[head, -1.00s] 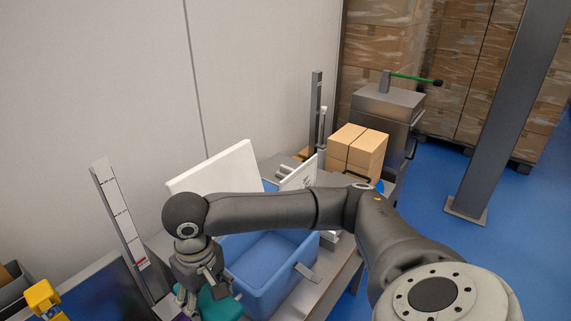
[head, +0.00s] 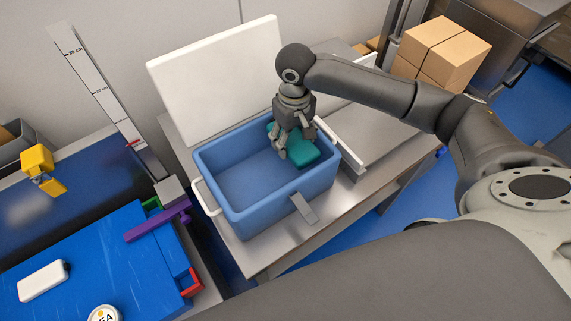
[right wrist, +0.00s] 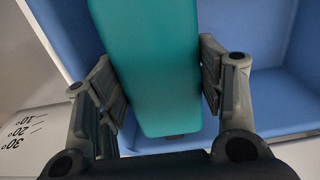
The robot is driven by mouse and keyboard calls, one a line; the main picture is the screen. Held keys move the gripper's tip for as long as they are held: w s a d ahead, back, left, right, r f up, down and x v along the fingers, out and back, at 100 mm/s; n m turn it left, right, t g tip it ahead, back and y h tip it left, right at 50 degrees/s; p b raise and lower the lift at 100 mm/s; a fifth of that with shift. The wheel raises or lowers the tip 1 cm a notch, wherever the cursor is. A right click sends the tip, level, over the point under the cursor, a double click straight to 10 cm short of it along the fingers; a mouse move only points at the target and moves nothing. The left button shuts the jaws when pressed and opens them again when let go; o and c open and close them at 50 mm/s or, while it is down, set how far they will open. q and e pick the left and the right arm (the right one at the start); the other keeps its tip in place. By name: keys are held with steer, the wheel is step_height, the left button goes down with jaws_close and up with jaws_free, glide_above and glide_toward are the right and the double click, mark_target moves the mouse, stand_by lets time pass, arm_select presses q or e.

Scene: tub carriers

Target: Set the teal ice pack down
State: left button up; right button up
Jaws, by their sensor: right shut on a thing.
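My right gripper (head: 294,150) is shut on the teal ice pack (head: 305,152). It holds the pack in the right part of the open blue tub (head: 275,208). In the right wrist view the pack (right wrist: 150,65) lies between both fingers, with the tub's blue walls and floor (right wrist: 285,92) around it. I cannot tell whether the pack touches the tub's floor. The rest of the tub's inside looks empty. My left gripper is not in view.
The tub stands on a steel table (head: 262,258), with a white panel (head: 215,75) upright behind it. Cardboard boxes (head: 442,50) stand at the back right. At left are a blue board (head: 100,255), a purple bar (head: 157,222), a white item (head: 43,281) and an upright scale (head: 95,80).

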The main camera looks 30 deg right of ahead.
glide_above(292, 167)
step_height(292, 167, down, 5)
steer(key=shift+a+f, duration=0.1)
steer(key=shift+f, duration=2.2)
steer(key=o, duration=1)
steer(key=shift+f, duration=0.15)
steer(key=shift+c, duration=0.2)
step_height(292, 167, up, 12)
steer(key=shift+r, duration=0.2)
